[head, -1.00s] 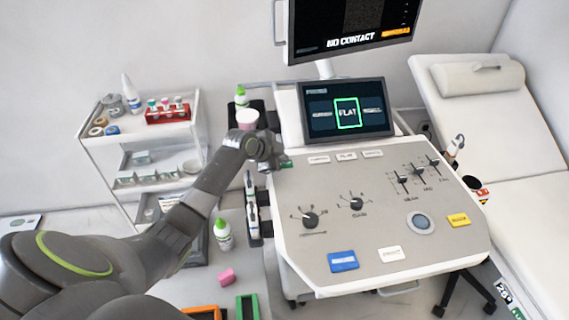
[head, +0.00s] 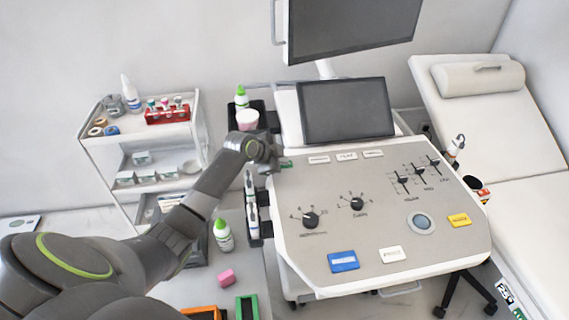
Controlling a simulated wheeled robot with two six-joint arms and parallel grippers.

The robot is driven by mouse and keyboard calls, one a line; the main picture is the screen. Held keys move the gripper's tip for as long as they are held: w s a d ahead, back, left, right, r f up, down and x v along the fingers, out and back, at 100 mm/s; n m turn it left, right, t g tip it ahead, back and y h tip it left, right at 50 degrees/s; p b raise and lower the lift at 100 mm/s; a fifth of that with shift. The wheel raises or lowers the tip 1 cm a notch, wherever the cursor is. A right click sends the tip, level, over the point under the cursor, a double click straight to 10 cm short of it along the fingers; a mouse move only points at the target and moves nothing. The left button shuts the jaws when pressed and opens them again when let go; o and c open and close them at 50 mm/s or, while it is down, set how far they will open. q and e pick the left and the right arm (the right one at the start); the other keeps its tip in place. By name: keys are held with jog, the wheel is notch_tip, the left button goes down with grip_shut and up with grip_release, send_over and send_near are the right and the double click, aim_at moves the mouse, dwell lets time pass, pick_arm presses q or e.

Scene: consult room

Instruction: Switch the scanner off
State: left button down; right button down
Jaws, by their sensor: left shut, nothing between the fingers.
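The scanner is a white console (head: 380,265) with a grey control panel carrying knobs, sliders, a trackball and coloured buttons. Its small tilted screen (head: 345,110) and the large monitor (head: 352,25) above are both dark. A green power switch (head: 285,163) sits at the panel's upper left corner. My left gripper (head: 277,162) is shut and empty at that corner, right by the switch and partly covering it. I cannot tell whether it touches the switch. My right gripper is not in view.
A white trolley (head: 140,130) with tubes and bottles stands at the left. An examination couch (head: 490,130) stands at the right. Probes (head: 252,205) hang in holders at the console's left side.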

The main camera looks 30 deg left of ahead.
aim_at(282, 166)
pick_arm(q)
jog(key=shift+r+p, duration=0.8)
notch_tip(282, 166, up, 5)
jog(key=p, duration=0.4)
jog(key=shift+f, duration=0.1)
dwell(0.7)
